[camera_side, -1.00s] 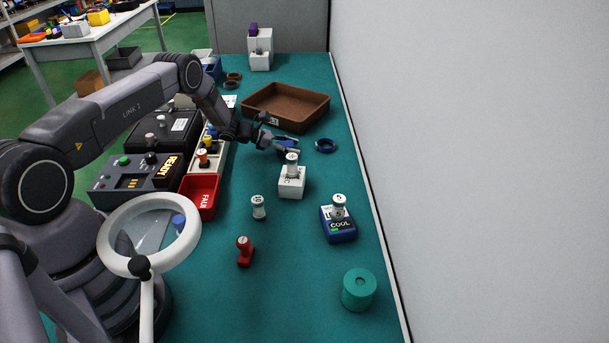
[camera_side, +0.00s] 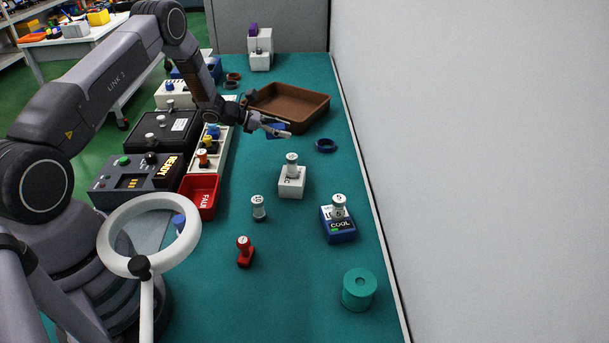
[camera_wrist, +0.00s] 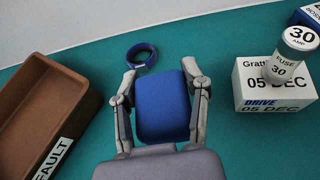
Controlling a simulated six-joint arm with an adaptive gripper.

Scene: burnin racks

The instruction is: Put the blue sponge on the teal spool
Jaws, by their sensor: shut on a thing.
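My gripper (camera_side: 270,128) is shut on the blue sponge (camera_wrist: 162,105), which sits between its two fingers in the wrist view. In the side view the sponge (camera_side: 276,130) is partly hidden by the fingers and looks held above the teal mat, near the brown tray's front edge. The teal spool (camera_side: 359,290), a short round drum with a small hole in its top, stands on the mat at the lower right. It is well apart from my gripper and is not in the wrist view.
A brown tray (camera_side: 314,112) is behind my gripper and a blue ring (camera_side: 326,145) lies to its right. A white block with a fuse (camera_side: 292,181), a blue block (camera_side: 340,229), a loose fuse (camera_side: 259,208) and a red stamp-like piece (camera_side: 245,251) stand between gripper and spool.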

